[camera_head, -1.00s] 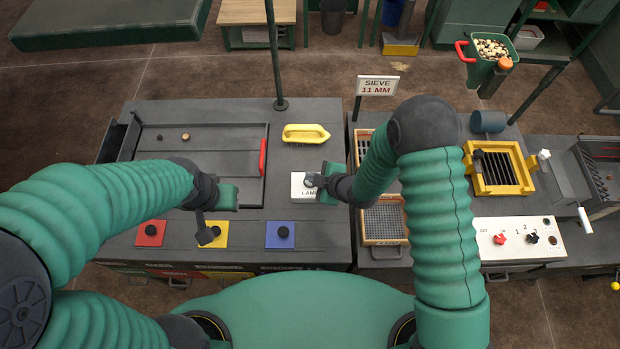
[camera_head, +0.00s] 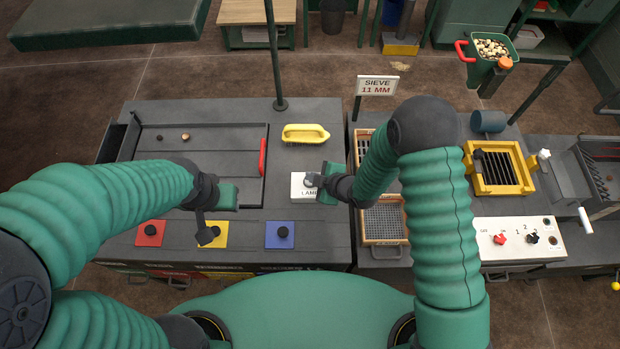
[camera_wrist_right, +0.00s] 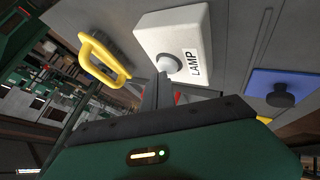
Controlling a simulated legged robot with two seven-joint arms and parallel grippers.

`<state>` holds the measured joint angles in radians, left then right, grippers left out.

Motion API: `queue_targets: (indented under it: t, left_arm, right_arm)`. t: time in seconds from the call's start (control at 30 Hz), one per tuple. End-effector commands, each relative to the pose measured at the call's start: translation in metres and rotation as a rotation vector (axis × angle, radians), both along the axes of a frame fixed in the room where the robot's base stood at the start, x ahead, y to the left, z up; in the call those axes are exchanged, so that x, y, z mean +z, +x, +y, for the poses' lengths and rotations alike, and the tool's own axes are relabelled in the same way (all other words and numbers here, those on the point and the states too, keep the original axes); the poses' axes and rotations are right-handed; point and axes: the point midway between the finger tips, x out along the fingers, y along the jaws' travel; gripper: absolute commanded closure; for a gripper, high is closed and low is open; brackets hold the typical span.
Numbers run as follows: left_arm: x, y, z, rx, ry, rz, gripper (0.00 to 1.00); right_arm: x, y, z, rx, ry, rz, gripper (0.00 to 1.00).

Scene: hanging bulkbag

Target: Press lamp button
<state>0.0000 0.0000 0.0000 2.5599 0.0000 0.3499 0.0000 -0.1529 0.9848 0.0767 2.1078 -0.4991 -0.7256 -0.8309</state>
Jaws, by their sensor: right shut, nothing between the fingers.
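The lamp button is a white box labelled LAMP (camera_head: 301,193) on the dark bench, in the middle of the head view. In the right wrist view the box (camera_wrist_right: 190,32) shows a round pale knob (camera_wrist_right: 170,62) on its face. My right gripper (camera_head: 312,181) is shut and empty, with its fingertips at the knob. In the wrist view the fingers end right at the knob's lower edge; I cannot tell whether they touch or press it. My left gripper (camera_head: 207,237) hangs at the yellow button plate (camera_head: 219,240); its jaw state is unclear.
A red button plate (camera_head: 150,238) and a blue one (camera_head: 280,240) lie along the bench front. A yellow-handled brush (camera_head: 305,134) lies behind the lamp box. A tray with a red handle (camera_head: 263,157) is at left, and a sieve sign (camera_head: 377,86) stands behind.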

Motion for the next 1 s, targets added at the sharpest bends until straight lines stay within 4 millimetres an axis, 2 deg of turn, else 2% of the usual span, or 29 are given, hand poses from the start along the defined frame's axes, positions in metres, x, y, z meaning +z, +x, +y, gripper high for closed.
queue_targets:
  t: [0.13,0.43,1.0]
  left_arm:
    - [-0.009,0.0,0.0,0.0,0.0,0.0,0.64]
    - [-0.008,0.0,0.0,0.0,0.0,0.0,0.64]
    - [0.002,0.0,0.0,0.0,0.0,0.0,0.64]
  right_arm:
    - [-0.008,-0.001,0.0,0.001,0.0,0.001,1.0]
    - [-0.007,-0.001,-0.001,0.0,-0.001,0.001,1.0]
    - [0.009,-0.001,-0.001,0.0,0.0,0.0,1.0]
